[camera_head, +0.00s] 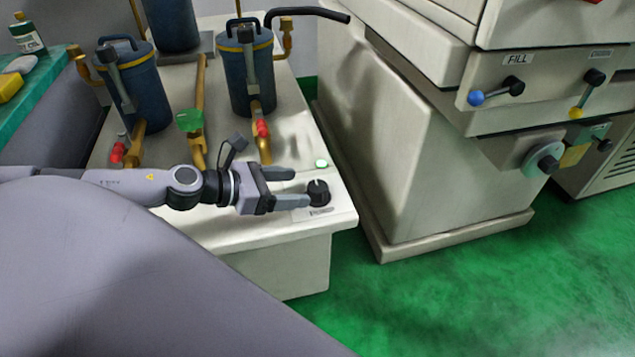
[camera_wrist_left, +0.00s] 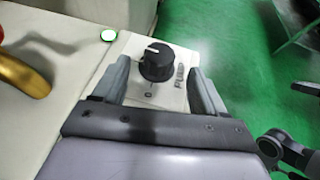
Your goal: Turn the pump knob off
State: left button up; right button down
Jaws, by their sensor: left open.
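The pump knob (camera_head: 318,193) is a black round knob with a white pointer line, on a white label plate at the front right corner of the pale pump unit (camera_head: 290,228). In the left wrist view the knob (camera_wrist_left: 156,64) stands between and slightly beyond the fingertips, and its pointer line aims toward the upper left. I cannot tell whether either touches.
A lit green-white indicator (camera_head: 321,163) sits just behind the knob. Blue filter canisters (camera_head: 246,75), brass pipes (camera_head: 199,110) and red-handled valves (camera_head: 262,128) stand farther back. The large machine cabinet (camera_head: 400,130) is to the right. Green floor is open in front.

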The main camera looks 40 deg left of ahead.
aim_at(315, 187)
pick_arm(q)
jog(key=shift+p+x, duration=0.3)
jog(key=shift+x, duration=0.65)
jog(key=shift+p+x, duration=0.6)
jog(key=shift+x, duration=0.6)
jog(key=shift+p+x, duration=0.35)
jog(key=shift+x, duration=0.85)
jog(key=c, duration=1)
